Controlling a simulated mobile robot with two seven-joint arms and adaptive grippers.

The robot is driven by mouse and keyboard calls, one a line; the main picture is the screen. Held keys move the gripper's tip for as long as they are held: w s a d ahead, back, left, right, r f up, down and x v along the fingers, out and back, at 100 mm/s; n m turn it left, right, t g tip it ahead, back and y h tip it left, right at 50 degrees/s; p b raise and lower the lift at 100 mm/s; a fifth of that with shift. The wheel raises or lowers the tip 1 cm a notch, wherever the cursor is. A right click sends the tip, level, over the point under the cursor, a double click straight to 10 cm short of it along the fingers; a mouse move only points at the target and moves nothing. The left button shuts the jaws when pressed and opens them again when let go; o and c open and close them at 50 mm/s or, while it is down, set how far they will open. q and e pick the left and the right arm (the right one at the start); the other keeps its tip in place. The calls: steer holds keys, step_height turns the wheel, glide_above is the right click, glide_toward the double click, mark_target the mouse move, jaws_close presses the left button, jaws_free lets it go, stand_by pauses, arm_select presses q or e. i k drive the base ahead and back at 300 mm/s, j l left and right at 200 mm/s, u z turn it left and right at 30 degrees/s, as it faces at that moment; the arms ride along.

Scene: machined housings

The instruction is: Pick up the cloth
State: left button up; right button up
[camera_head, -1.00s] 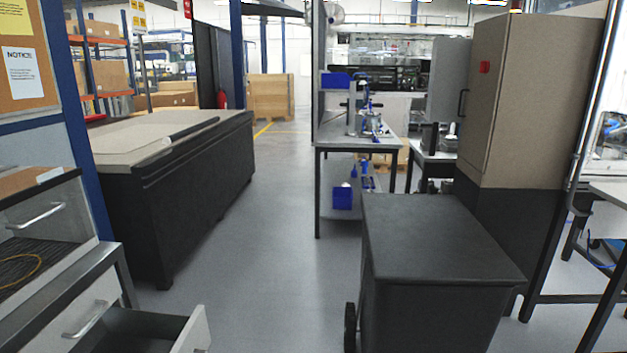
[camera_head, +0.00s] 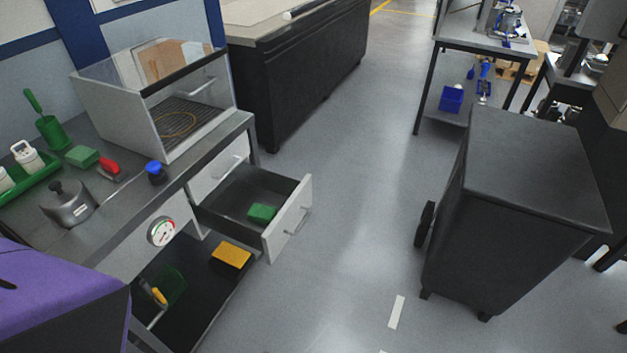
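I cannot tell for certain which thing is the cloth. A small green block-like piece (camera_head: 262,213) lies in the open drawer (camera_head: 285,230). A similar green piece (camera_head: 82,156) lies on the bench top. Neither of my grippers is in view.
The grey bench (camera_head: 120,215) on the left carries a clear-sided box (camera_head: 150,110), a green tray (camera_head: 35,185) and small tools. The open drawer juts into the aisle. A dark wheeled cabinet (camera_head: 530,160) stands right. The floor between is clear.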

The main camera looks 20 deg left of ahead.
mark_target(264, 214)
steer(key=u, duration=3.25)
steer(key=z, duration=1.65)
steer(key=i+j, duration=0.1)
steer(key=i, duration=0.35)
steer(key=i+j, duration=0.1)
steer(key=i, duration=0.3)
